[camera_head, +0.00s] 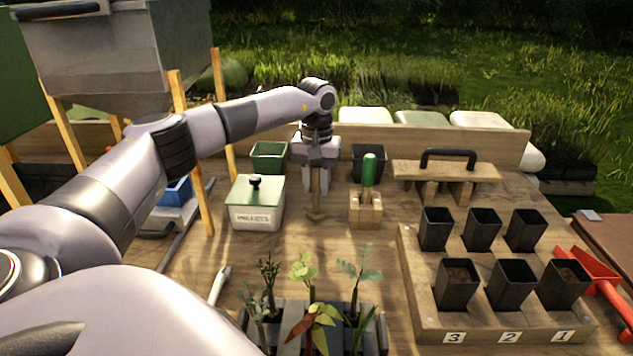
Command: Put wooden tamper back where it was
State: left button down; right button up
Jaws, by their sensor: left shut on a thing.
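My left gripper (316,188) reaches over the far middle of the wooden workbench (290,238), pointing down. It is shut on the wooden tamper (316,207), a slim wooden rod with a wider foot, held upright. The gripper hides the tamper's upper part. The foot is at or just above the bench top; I cannot tell whether it touches. The tamper stands between the green-lidded pellets box (257,215) on its left and a small wooden holder (366,211) with a green-handled tool (369,170) on its right. My right gripper is not in view.
A wooden rack (412,300) with several black pots fills the right, beside a red scoop (590,270). Seedlings (312,310) stand in a front tray. A wooden piece with a black handle (447,160) is at back right. Green (268,157) and black (369,163) pots stand behind.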

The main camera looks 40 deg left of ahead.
pick_arm(q)
jog(key=shift+f, duration=0.2)
jog(key=c, duration=0.9)
grip_release()
jog(key=shift+o, duration=0.2)
notch_tip(320, 180, up, 12)
jog(key=shift+r, duration=0.15)
jog(key=shift+d, duration=0.15)
